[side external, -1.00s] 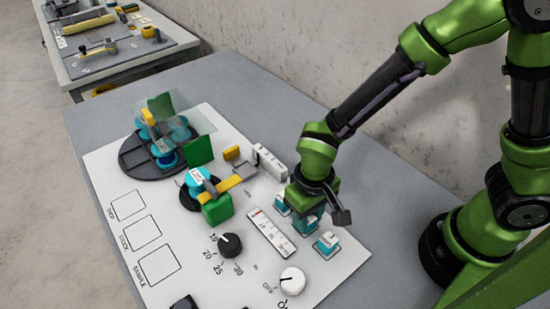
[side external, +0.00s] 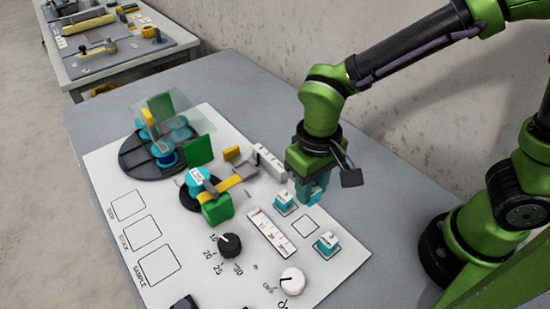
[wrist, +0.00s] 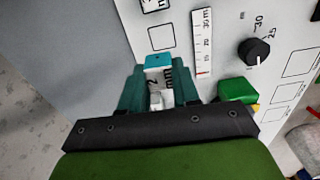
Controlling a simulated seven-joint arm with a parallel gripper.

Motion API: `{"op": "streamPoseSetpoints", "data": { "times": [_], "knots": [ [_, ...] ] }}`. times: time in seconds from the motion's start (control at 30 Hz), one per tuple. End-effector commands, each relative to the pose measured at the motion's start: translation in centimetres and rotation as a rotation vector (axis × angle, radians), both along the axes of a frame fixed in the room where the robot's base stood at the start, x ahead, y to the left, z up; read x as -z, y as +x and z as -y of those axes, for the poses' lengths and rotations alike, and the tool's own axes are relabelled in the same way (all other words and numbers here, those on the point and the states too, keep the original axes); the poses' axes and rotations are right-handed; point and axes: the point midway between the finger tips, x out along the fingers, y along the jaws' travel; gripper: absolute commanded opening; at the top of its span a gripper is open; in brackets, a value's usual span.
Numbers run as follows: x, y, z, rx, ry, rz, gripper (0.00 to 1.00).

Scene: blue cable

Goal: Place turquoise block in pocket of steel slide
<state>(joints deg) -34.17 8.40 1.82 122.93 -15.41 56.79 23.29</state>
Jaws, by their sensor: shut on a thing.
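My gripper (side external: 312,196) is raised above the white panel, with teal fingers pointing down. In the wrist view it is shut on a turquoise block (wrist: 158,61) with a white, marked face, held between the two fingers. In the side view the fingers mostly hide this block. Two other turquoise blocks with white tops, a rear one (side external: 284,203) and a front one (side external: 326,243), stand on the panel. An empty outlined square (side external: 306,226) lies between them. A small grey metal piece beside the yellow bar (side external: 229,185) may be the steel slide; its pocket cannot be made out.
A green block (side external: 217,209) stands by the yellow bar. A dark round carousel (side external: 140,160) with a clear cover is at the back left. A pale upright box (side external: 270,162), a printed scale (side external: 271,232), a black knob (side external: 229,245) and a white knob (side external: 292,281) are nearby.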

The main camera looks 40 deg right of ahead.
Motion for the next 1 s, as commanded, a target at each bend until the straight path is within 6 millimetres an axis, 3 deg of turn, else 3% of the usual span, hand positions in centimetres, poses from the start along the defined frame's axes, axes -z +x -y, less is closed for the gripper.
{"op": "streamPoseSetpoints", "data": {
  "times": [0.2,0.33,0.8,1.0],
  "knots": [
    [1.8,4.1,3.5,-0.019,-0.002,-0.002,0.02],
    [2.7,6.0,4.4,-0.034,0.0,0.001,0.02],
    [4.0,16.4,-0.1,-0.04,-0.001,0.003,0.02],
    [4.2,19.3,-1.5,-0.039,-0.001,0.003,0.02]
  ]
}}
